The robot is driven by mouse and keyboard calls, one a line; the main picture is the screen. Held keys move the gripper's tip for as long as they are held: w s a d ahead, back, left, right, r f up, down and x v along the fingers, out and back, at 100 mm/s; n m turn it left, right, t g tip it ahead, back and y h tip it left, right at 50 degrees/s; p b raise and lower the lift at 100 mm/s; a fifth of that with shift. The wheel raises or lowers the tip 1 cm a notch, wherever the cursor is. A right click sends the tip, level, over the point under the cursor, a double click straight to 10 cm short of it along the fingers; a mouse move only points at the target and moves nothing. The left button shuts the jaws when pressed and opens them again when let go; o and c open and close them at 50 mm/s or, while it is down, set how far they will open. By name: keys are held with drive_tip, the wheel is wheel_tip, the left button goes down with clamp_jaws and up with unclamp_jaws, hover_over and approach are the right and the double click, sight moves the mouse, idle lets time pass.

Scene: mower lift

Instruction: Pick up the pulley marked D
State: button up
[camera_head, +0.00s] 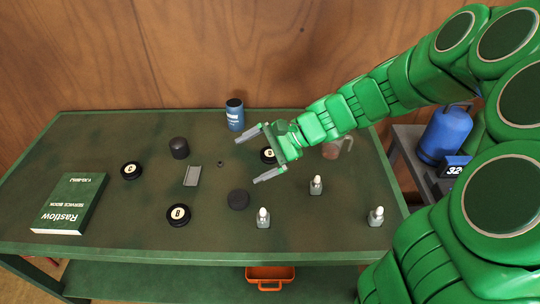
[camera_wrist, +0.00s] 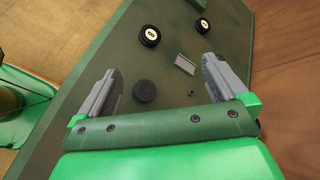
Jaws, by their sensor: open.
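Three black pulleys with pale round labels are on the green table. One (camera_head: 131,170) at the left reads C, and one (camera_head: 178,214) at the front reads B. The third pulley (camera_head: 267,156) is partly hidden by my gripper, and I cannot read its letter surely. My gripper (camera_head: 250,160) is open and empty, above the table, with the third pulley showing between its fingers in the head view. In the wrist view the open fingers (camera_wrist: 160,66) frame the table. The B pulley (camera_wrist: 150,36) and C pulley (camera_wrist: 202,26) lie beyond them; the third is not visible there.
A plain black disc (camera_head: 238,199), a black cylinder (camera_head: 179,147), a grey plate (camera_head: 192,176) and a small nut (camera_head: 220,163) lie mid-table. A blue can (camera_head: 234,114) stands behind. Several dropper bottles (camera_head: 316,185) stand at the right front; a green book (camera_head: 69,204) lies left.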

drive_tip(key=w+d+f+m+t+y, duration=0.1)
drive_tip(key=w+f+m+t, duration=0.1)
drive_tip(key=w+f+m, duration=0.3)
drive_tip(key=w+d+f+m+t+y, duration=0.1)
drive_tip(key=w+d+f+m+t, duration=0.1)
drive_tip(key=w, duration=0.5)
drive_tip(key=m+t+h, duration=0.1)
drive_tip(key=m+t, duration=0.3)
drive_tip(key=m, duration=0.4)
approach(272, 153)
drive_tip(key=shift+w+a+r, duration=0.2)
drive_tip(key=shift+a+r, duration=0.15)
drive_tip(key=shift+a, duration=0.2)
drive_tip(key=shift+w+a+r, duration=0.15)
drive_tip(key=shift+a+r, duration=0.15)
drive_tip(key=shift+a, duration=0.2)
drive_tip(key=shift+w+d+f+h, duration=0.15)
drive_tip(key=shift+d+f+h, duration=0.1)
drive_tip(key=shift+f+h, duration=0.2)
drive_tip(key=shift+f+x, duration=0.15)
drive_tip(key=shift+x, duration=1.8)
drive_tip(key=shift+f+x, duration=0.1)
drive_tip(key=shift+x, duration=1.85)
drive_tip(key=shift+c, duration=0.5)
drive_tip(key=c, duration=1.2)
drive_tip(key=shift+o, duration=0.2)
